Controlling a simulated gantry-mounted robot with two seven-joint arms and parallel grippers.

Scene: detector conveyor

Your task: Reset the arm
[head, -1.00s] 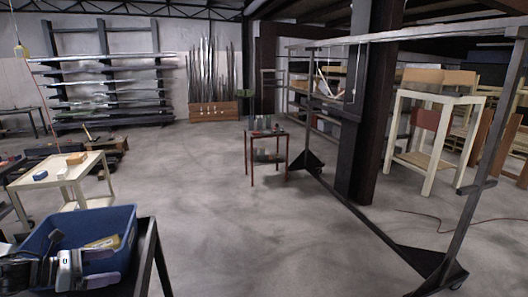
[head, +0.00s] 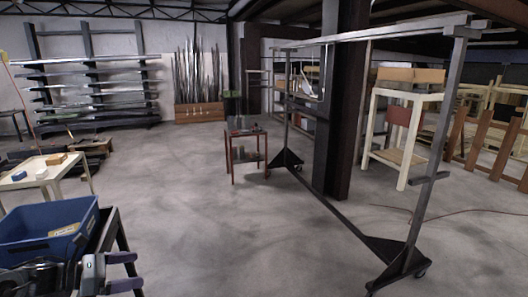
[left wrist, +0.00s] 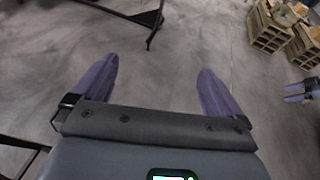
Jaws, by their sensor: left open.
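My left gripper (head: 136,271) is at the lower left of the head view, in front of the blue bin's near right side. Its two purple-grey fingers point right and are spread apart with nothing between them. In the left wrist view the open fingers (left wrist: 157,70) have only bare concrete floor between and beyond them. A small purple-and-grey shape (left wrist: 300,92) at the right edge of the left wrist view looks like my right gripper; its jaws are too small to tell. The right arm does not show in the head view.
A blue bin (head: 28,250) with a yellow item sits on a dark stand (head: 122,238). A pale table (head: 48,181) is at left, a small red-legged table (head: 246,133) in the middle. A dark wheeled gantry frame (head: 425,178) stands right. The floor between is clear.

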